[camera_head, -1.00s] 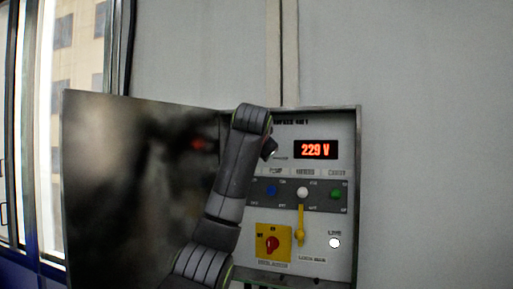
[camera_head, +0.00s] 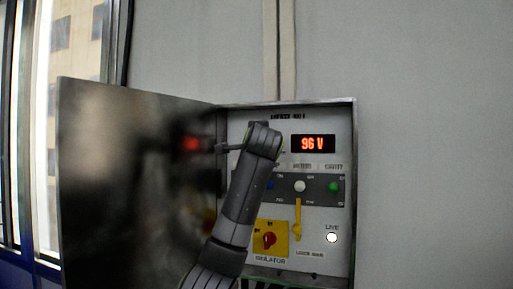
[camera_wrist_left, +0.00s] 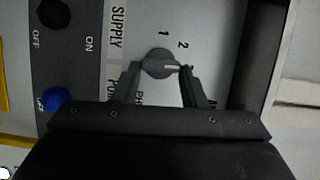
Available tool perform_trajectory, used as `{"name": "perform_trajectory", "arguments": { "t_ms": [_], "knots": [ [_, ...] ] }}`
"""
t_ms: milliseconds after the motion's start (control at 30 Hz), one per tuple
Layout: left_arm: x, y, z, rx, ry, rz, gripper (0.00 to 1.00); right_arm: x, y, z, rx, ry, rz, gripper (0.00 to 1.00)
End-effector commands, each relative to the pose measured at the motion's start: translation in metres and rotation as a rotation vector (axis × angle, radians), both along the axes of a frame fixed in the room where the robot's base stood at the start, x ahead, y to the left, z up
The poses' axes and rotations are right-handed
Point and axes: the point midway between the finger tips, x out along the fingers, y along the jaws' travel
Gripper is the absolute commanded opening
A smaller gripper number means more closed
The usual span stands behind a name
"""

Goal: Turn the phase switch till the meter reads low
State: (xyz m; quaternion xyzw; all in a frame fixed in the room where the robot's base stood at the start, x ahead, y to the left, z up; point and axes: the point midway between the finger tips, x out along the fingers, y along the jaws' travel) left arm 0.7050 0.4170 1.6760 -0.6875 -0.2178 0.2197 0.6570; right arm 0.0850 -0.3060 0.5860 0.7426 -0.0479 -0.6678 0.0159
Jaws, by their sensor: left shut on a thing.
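The meter (camera_head: 313,143) at the top of the panel shows 96 V in red digits. The phase switch (camera_wrist_left: 158,62) is a round grey knob in the left wrist view, with a pale mark pointing right in the picture. Labels 1 and 2 stand beside it. My left gripper (camera_wrist_left: 160,72) has a finger at each side of the knob and is shut on it. In the head view my left arm hides the switch. My right gripper is not in view.
The grey cabinet (camera_head: 352,200) has its dark door (camera_head: 130,180) open to the left. The panel carries a red isolator knob on a yellow plate (camera_head: 281,246), a yellow lever (camera_head: 297,217), a white LIVE lamp (camera_head: 331,238), and blue, white and green buttons.

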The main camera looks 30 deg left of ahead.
Motion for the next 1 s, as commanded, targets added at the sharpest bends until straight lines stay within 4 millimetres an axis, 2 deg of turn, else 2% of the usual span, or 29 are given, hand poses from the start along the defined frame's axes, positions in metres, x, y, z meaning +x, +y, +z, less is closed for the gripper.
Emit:
{"name": "perform_trajectory", "arguments": {
  "t_ms": [667,700,833,1000],
  "knots": [
    [0.0006,-0.0003,-0.0021,0.058,0.017,-0.001,0.15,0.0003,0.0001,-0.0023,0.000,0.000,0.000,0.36],
    [0.0006,-0.0003,-0.0021,0.058,0.017,-0.001,0.42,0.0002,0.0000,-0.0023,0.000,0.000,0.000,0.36],
    [0.0005,-0.0002,-0.0020,0.058,0.016,-0.001,0.59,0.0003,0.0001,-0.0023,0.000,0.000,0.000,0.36],
    [0.0004,-0.0003,-0.0016,0.057,0.015,-0.001,0.60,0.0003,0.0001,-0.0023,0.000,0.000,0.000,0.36]
  ]
}}
